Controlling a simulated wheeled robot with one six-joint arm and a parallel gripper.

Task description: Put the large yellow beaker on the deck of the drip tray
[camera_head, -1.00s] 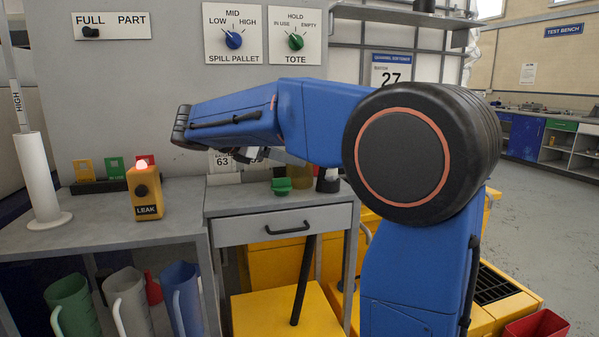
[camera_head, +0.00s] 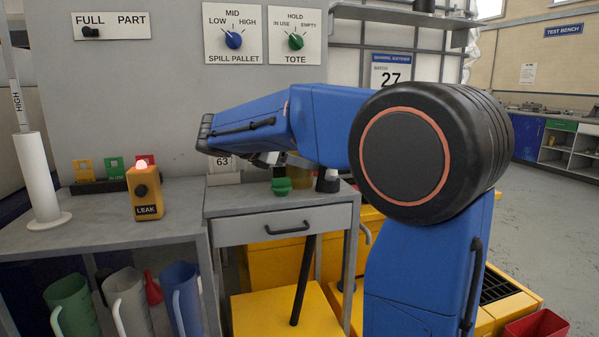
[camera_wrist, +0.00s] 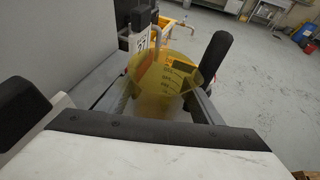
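The yellow beaker (camera_head: 293,190), see-through with dark scale marks, stands on the grey drawer cabinet. It is partly hidden behind a green object in the head view. In the wrist view the beaker (camera_wrist: 160,85) is upright between the two grey fingers of my gripper (camera_wrist: 160,103). The fingers look spread, one on each side, and no firm grip shows. In the head view my gripper (camera_head: 265,158) is mostly hidden under the blue forearm. A low yellow unit with a dark grating (camera_head: 494,286) is at the right; I cannot tell whether it is the drip tray.
A green object (camera_head: 282,186) and a black-topped item (camera_head: 327,180) stand close to the beaker. An orange LEAK box (camera_head: 146,192) is on the left bench (camera_head: 100,235). A red bin (camera_head: 538,327) is at the lower right. The right floor is open.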

